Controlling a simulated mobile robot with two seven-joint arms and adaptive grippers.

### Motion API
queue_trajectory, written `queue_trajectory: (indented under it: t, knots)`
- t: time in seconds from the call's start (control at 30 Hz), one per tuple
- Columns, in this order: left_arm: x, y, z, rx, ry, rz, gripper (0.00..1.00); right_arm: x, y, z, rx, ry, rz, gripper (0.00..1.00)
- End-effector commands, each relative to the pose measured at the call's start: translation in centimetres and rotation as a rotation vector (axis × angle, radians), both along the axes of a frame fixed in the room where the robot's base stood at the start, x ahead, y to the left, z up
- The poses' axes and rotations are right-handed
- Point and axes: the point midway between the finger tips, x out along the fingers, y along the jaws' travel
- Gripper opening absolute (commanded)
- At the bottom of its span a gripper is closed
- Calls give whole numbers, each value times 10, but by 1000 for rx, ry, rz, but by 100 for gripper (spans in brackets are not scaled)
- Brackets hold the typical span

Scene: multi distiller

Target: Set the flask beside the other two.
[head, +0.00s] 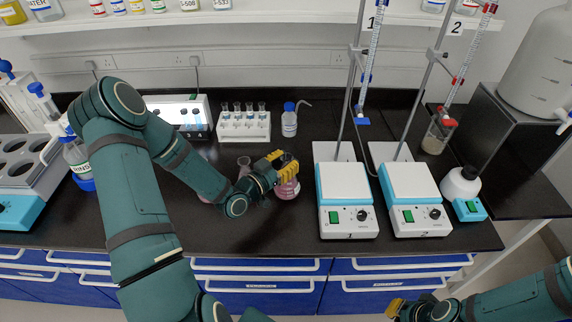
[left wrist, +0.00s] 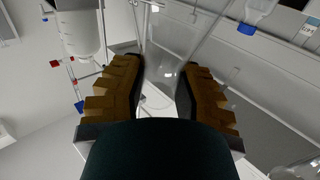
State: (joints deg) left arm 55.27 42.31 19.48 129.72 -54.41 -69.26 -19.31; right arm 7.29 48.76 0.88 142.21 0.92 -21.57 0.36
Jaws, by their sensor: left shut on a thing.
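A flask with pink liquid (head: 287,188) is upright at or just above the black bench, left of stirrer 1. My left gripper (head: 284,168) is shut on its upper part. The left wrist view shows the clear glass (left wrist: 168,60) between the two ribbed finger pads of this gripper (left wrist: 163,85). Another flask (head: 243,163) stands to the left, partly hidden behind my left arm. A third flask is mostly hidden by that arm, so I cannot make it out. My right gripper (head: 398,306) is low at the lower right, empty as far as I see, its jaws unclear.
Two hotplate stirrers (head: 346,212) (head: 417,208) with burette stands are to the right. A white vial rack (head: 243,127) and a wash bottle (head: 289,121) stand behind. Black bench (head: 270,228) is clear in front of the held flask.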

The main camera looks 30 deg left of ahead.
Motion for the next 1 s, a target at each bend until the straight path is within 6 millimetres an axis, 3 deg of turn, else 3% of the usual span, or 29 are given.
queue_trajectory:
  t: [0.1,0.5,0.53,0.6,1.0]
  knots:
    - [0,0,-8,0,-1,0,0,-1,0,-1,0,1,1,0]
    - [0,0,-12,1,-2,0,0,-2,0,-5,1,3,2,0]
    - [0,0,-12,1,0,0,38,-2,0,-5,1,4,4,0]
    - [0,0,-11,1,0,0,55,-2,0,-4,1,4,3,0]
    - [0,0,-7,1,0,0,55,-1,0,1,0,2,2,0]
